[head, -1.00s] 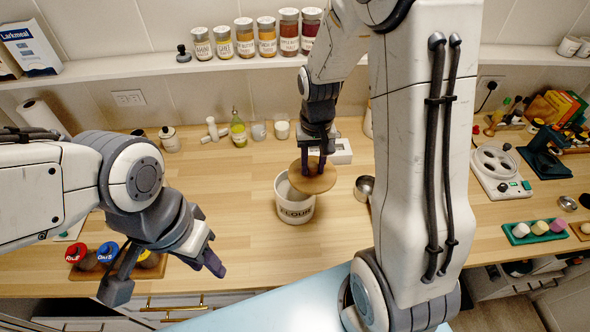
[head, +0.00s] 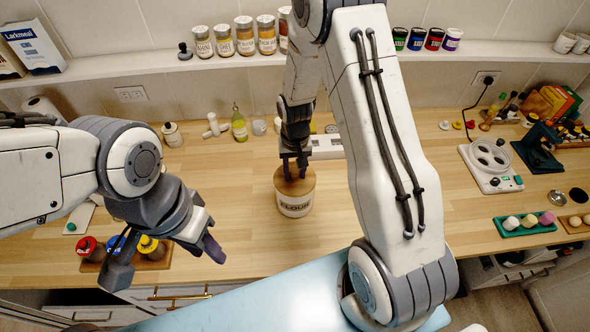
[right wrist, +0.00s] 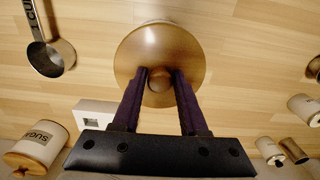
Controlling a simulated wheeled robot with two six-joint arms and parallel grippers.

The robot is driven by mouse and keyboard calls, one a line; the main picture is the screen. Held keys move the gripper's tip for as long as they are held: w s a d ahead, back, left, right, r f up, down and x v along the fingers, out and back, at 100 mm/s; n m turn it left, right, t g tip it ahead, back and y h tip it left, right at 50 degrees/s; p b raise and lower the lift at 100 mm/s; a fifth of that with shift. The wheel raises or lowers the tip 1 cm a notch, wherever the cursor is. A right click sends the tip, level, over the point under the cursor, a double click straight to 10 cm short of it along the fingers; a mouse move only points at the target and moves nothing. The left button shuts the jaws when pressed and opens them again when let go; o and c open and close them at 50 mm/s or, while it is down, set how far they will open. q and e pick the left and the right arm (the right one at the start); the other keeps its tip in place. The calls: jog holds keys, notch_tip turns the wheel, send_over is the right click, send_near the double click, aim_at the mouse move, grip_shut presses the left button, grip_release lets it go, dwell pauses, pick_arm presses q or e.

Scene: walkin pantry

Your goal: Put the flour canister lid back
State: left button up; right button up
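The white flour canister (head: 295,208) stands upright on the wooden counter, its label facing me. The round wooden lid (head: 294,182) lies level over its mouth and looks seated, though a small gap cannot be ruled out. My right gripper (head: 294,176) points down over the lid. In the right wrist view its fingers (right wrist: 161,78) lie against both sides of the lid's knob (right wrist: 160,88), and the lid (right wrist: 160,45) hides the canister below. My left gripper (head: 166,268) is open and empty, left of the canister near the counter's front edge.
A metal measuring cup (right wrist: 52,58) and a sugar canister (right wrist: 38,145) show in the right wrist view. A tray (head: 153,260) with colored-lid jars sits by my left gripper. A white box (head: 327,147) stands behind the flour canister. The counter right of it has free room.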

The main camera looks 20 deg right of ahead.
aim_at(295, 172)
jog(key=shift+o, duration=0.9)
jog(key=shift+r, duration=0.15)
notch_tip(295, 172, up, 11)
jog(key=b, duration=0.4)
jog(key=s+a+r+n, duration=0.4)
jog(key=s+a+n, duration=0.1)
jog(key=s+a, duration=0.5)
jog(key=s+a+n, duration=0.2)
jog(key=s, duration=0.5)
jog(key=s+a+n+y, duration=0.1)
jog(key=s+a+n, duration=0.1)
jog(key=s, duration=0.4)
jog(key=shift+s+r+n, duration=0.4)
jog(key=shift+r+n, duration=0.05)
jog(key=shift+n, duration=0.25)
notch_tip(295, 172, down, 9)
jog(key=b, duration=0.8)
jog(key=shift+r, duration=0.2)
